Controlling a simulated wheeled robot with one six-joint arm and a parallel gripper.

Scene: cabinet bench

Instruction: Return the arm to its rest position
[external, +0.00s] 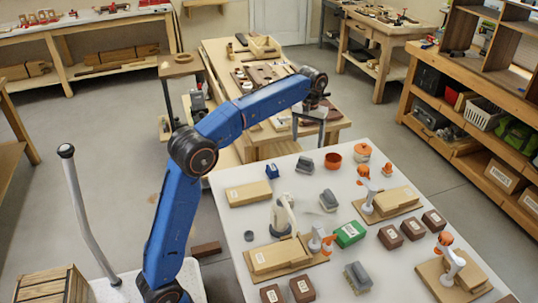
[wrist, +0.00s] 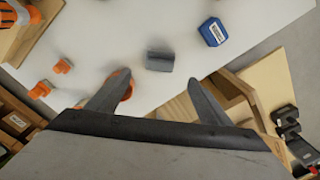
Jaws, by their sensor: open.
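My blue arm (external: 231,119) reaches out from the lower left, and its wrist is held raised beyond the far edge of the white table (external: 230,217). My gripper (wrist: 158,80) is open in the wrist view, its two dark fingers spread with nothing held between them. A grey block (wrist: 160,61) lies on the table beyond the fingertips, apart from them. A round orange thing is partly hidden behind the left finger. In the external view the fingers are too small and dark to make out clearly.
The white table holds a blue item (external: 272,171), an orange pot (external: 332,160), a green box (external: 350,234), several brown boxes and spray bottles on wooden boards. A cluttered wooden bench (external: 222,62) stands behind. A shelf bench (external: 462,100) stands at right.

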